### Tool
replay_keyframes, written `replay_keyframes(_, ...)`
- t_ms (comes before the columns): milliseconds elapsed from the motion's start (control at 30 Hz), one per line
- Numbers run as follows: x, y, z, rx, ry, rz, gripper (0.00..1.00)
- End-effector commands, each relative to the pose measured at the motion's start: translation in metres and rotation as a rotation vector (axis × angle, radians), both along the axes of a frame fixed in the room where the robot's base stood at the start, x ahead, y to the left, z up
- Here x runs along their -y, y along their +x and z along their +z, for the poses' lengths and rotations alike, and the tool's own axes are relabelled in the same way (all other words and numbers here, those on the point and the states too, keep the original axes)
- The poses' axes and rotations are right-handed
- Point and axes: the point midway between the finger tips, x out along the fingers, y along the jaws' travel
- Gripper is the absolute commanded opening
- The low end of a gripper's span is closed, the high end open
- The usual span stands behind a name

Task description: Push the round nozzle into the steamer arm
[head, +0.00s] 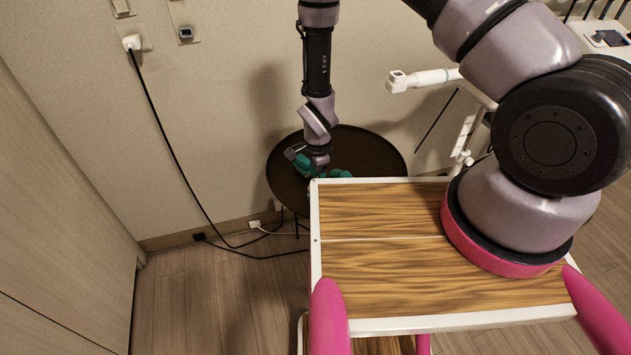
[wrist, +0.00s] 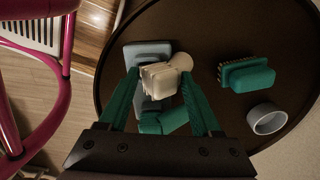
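In the wrist view a cream, ribbed piece with a rounded end (wrist: 160,80) is between my fingers; it may be the round nozzle, but I cannot be sure. My gripper (wrist: 160,74) has its teal fingers spread on either side of this piece, with a narrow gap seeming to show at each side. In the head view my gripper (head: 312,172) is low over the round dark table (head: 375,150), and the piece is hidden there. A white arm with a square end (head: 425,79), likely the steamer arm, stands out from the wall side, right of the table.
On the round table are a grey flat piece (wrist: 133,52), a teal piece (wrist: 165,119) under my gripper, a teal brush (wrist: 248,77) and a grey ring (wrist: 267,118). A wood-topped cart (head: 385,210) stands close in front. A black cord (head: 165,135) hangs on the wall.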

Motion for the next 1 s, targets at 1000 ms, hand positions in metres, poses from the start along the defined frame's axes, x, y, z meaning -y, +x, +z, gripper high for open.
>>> replay_keyframes(1000,0.0003,0.0,0.0093,-0.001,-0.001,-0.001,0.0)
